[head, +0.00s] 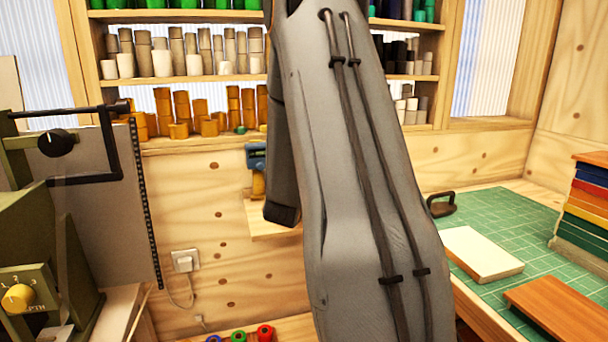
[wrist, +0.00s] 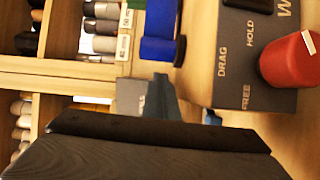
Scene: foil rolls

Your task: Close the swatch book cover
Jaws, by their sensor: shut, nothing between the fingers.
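A thick cream block with a pale top (head: 482,253) lies flat on the green cutting mat at the right. A flat orange-brown board (head: 562,306) lies in front of it, cut off by the frame's lower edge. I cannot tell for sure which of these belongs to the swatch book. My gripper (wrist: 160,128) shows as a broad dark shape across the bottom of the wrist view, shut and empty. It is away from the mat, facing shelves and a labelled box. In the head view my arm hides it.
A stack of coloured books (head: 588,205) stands on the green mat (head: 500,215) at the right, with a dark handled object (head: 441,205) at the mat's left. A dark box (wrist: 250,60) with a red knob (wrist: 288,60) and a blue roll (wrist: 160,30) are close in the wrist view.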

